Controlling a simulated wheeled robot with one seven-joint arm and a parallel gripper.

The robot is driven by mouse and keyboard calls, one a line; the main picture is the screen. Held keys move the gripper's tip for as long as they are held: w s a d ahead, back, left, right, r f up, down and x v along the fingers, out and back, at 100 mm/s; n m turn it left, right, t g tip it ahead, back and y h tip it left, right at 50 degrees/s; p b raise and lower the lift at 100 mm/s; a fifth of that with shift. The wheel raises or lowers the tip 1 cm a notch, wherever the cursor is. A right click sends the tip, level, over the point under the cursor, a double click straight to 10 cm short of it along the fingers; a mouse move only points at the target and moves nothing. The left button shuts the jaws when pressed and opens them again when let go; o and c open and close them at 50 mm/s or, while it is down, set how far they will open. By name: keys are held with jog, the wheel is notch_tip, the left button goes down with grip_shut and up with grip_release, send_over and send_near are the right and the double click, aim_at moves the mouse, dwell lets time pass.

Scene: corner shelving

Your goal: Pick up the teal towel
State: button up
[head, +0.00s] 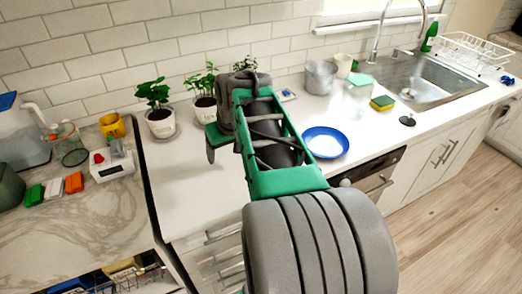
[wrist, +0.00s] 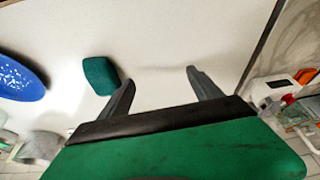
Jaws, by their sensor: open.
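The teal towel (wrist: 100,76) shows in the wrist view as a small, dark teal folded pad lying flat on the white counter. It lies just left of the left fingertip in that view, outside the space between the fingers. My gripper (wrist: 160,76) is open, with only bare counter showing between its two grey fingers. In the head view my arm reaches over the counter, and I cannot make out the towel there; the arm probably hides it.
A blue plate (head: 325,142) lies right of my arm. Potted plants (head: 160,121) stand along the back wall. A sponge (head: 382,103) and sink (head: 425,82) are farther right. At left, a marble counter (head: 95,225) holds a white device (head: 112,165) and a yellow mug (head: 112,126).

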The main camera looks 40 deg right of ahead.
jog(key=shift+o, duration=0.2)
jog(key=shift+m+h, duration=0.4)
jog(key=shift+m, duration=0.3)
jog(key=d, duration=0.4)
jog(key=s+d, duration=0.1)
jog(key=d, duration=0.3)
jog(key=d+f, duration=0.1)
jog(key=d, duration=0.3)
jog(key=shift+s+d, duration=0.2)
jog(key=shift+d, duration=0.05)
jog(key=p+x, duration=0.1)
jog(key=x, duration=0.6)
jog(key=shift+d+f, duration=0.1)
jog(key=shift+f, duration=0.25)
jog(key=c, duration=1.4)
jog(key=shift+r, duration=0.1)
jog(key=shift+c, duration=0.2)
jog(key=shift+r, duration=0.25)
jog(key=b+v, duration=0.1)
jog(key=v, duration=0.2)
jog(key=shift+w+d+r, duration=0.15)
jog(key=shift+d+r, duration=0.05)
jog(key=shift+r, duration=0.05)
jog(key=s+r, duration=0.4)
jog(key=r, duration=0.1)
jog(key=shift+s+b, duration=0.2)
jog(key=shift+b, duration=0.1)
jog(key=s+r, duration=0.4)
jog(key=s, duration=0.5)
jog(key=shift+a, duration=0.35)
